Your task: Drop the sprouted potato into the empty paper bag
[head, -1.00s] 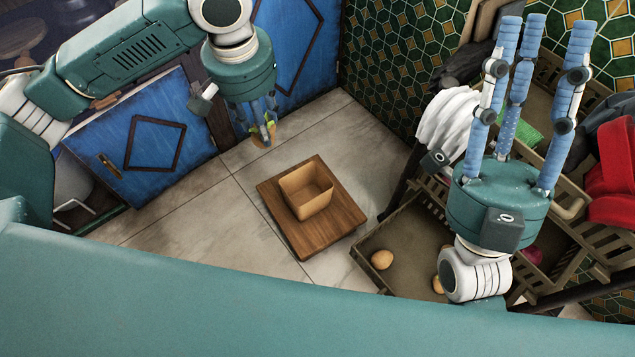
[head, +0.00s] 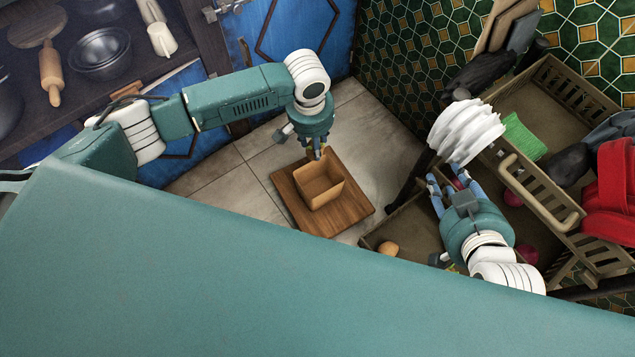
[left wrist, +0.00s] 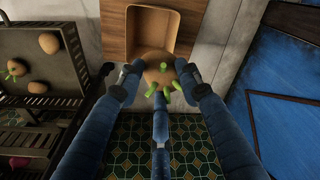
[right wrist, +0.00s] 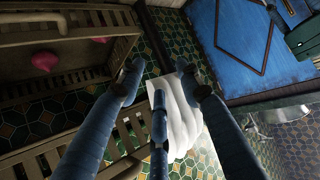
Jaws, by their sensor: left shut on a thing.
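The sprouted potato (left wrist: 158,70), brown with several green sprouts, is between the fingers of my left gripper (left wrist: 160,82), which is shut on it. In the head view my left gripper (head: 314,152) points down at the back edge of the paper bag, hiding most of the potato. The tan paper bag (head: 322,188) stands open and looks empty; it also shows behind the potato in the left wrist view (left wrist: 150,25). My right gripper (head: 452,186) has its fingers apart, open and empty, by a white pleated thing (head: 466,132).
The bag stands on a wooden board (head: 350,214) on the tiled floor. A crate (head: 413,226) at the right holds potatoes, one (head: 388,248) in view. A rack with baskets (head: 540,195) stands beside it. Blue cabinets (head: 325,35) are behind.

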